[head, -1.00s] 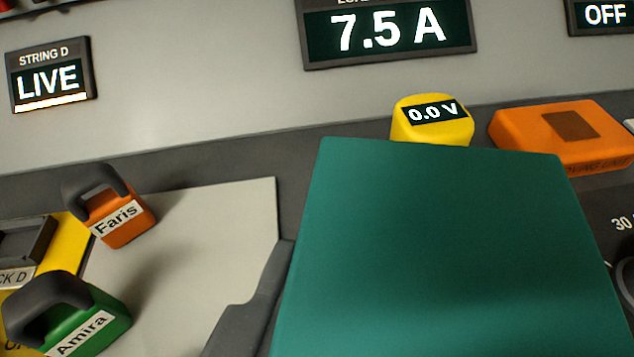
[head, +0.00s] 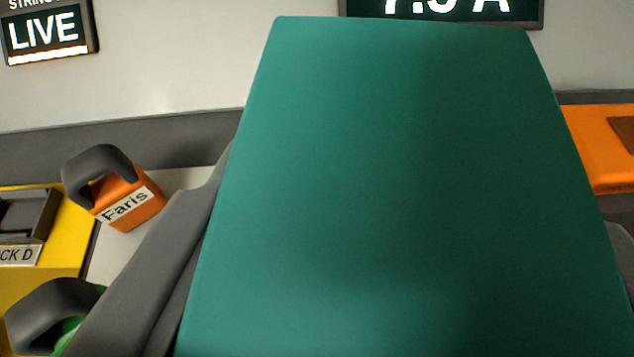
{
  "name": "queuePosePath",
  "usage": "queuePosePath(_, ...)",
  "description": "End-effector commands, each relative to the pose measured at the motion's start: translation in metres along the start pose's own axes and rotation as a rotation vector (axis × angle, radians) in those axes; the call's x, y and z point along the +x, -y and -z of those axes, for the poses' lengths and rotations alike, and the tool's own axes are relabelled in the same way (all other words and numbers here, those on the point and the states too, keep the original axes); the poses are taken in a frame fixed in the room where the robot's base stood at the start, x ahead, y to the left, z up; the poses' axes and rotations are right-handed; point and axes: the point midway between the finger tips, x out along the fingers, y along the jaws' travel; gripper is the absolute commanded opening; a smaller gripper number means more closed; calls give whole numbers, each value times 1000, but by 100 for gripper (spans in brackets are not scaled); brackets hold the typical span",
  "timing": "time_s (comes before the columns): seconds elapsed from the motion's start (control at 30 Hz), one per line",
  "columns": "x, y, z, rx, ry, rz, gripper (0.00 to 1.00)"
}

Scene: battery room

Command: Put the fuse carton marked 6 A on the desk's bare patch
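A large plain teal carton (head: 400,180) fills the middle of the head view, close to the camera. No 6 A mark shows on the face turned to me. My gripper (head: 420,190) has a dark grey finger along the carton's left side, and a little of the other shows at the right edge. It appears shut on the carton. The carton hides what lies beneath and behind it. The desk's bare patch cannot be made out.
At left are an orange padlock (head: 128,205) marked Faris, a partly hidden green padlock (head: 68,335) and a yellow block (head: 55,270). An orange case (head: 597,150) lies at right. A LIVE display (head: 45,32) and a current display (head: 440,8) are on the back wall.

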Motion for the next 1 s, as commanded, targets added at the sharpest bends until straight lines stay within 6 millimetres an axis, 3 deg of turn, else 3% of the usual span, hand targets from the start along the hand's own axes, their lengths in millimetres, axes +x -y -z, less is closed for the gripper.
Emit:
queuePosePath(0.03, 3, 3, 13, -3, 4, 22, 18)
queuePosePath(0.2, 20, 8, 32, -33, 2, 90, 18)
queuePosePath(0.53, 40, 5, 49, -60, -2, 144, 18)
queuePosePath(0.67, 45, 4, 41, -61, 1, 147, 18)
queuePosePath(1.0, 63, 4, -5, -62, 1, 147, 18)
